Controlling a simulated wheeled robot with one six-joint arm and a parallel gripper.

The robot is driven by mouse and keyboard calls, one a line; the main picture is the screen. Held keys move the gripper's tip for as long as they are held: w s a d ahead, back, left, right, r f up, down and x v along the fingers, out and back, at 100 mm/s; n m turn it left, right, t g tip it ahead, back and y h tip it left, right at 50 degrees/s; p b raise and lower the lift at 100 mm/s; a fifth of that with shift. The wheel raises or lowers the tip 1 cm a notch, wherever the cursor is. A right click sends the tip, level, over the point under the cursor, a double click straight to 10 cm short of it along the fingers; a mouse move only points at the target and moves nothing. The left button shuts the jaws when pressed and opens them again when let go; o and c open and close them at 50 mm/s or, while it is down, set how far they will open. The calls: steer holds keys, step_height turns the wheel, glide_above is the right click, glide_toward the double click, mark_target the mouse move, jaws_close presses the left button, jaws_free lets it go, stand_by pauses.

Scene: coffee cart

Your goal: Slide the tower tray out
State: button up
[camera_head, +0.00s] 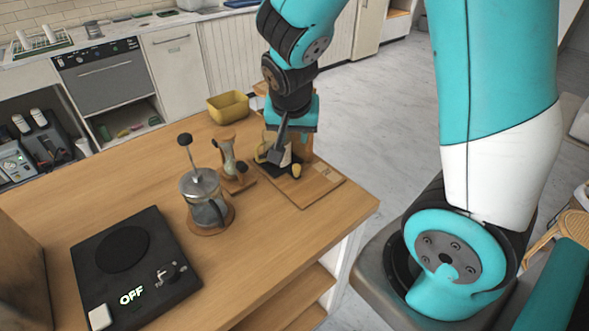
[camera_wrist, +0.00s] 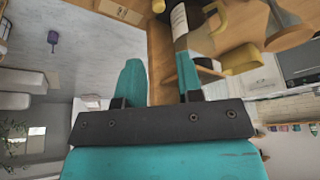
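A flat wooden board (camera_head: 322,187), which looks like the tower tray, lies at the right end of the wooden counter. A wooden upright (camera_head: 306,147) stands at its back, partly hidden by my gripper. Dark and yellow items (camera_head: 272,155) sit at the board's left; their shapes are hard to tell. My gripper (camera_head: 292,130) is over the back of the board, by the upright. In the wrist view my gripper (camera_wrist: 160,78) has its two teal fingers apart, with nothing clearly held between them. I cannot tell whether a finger touches the tower.
A French press (camera_head: 202,195) and a small wooden stand with a glass vessel (camera_head: 229,158) are left of the board. A yellow tub (camera_head: 228,107) stands at the counter's back edge. Open floor (camera_head: 365,110) is to the right.

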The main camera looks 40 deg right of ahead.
mark_target(296, 166)
steer(key=p+x, duration=0.1)
steer(key=x, duration=1.6)
steer(key=shift+w+d+p, duration=0.1)
steer(key=shift+d+p, duration=0.1)
steer(key=shift+p, duration=0.15)
jaws_close()
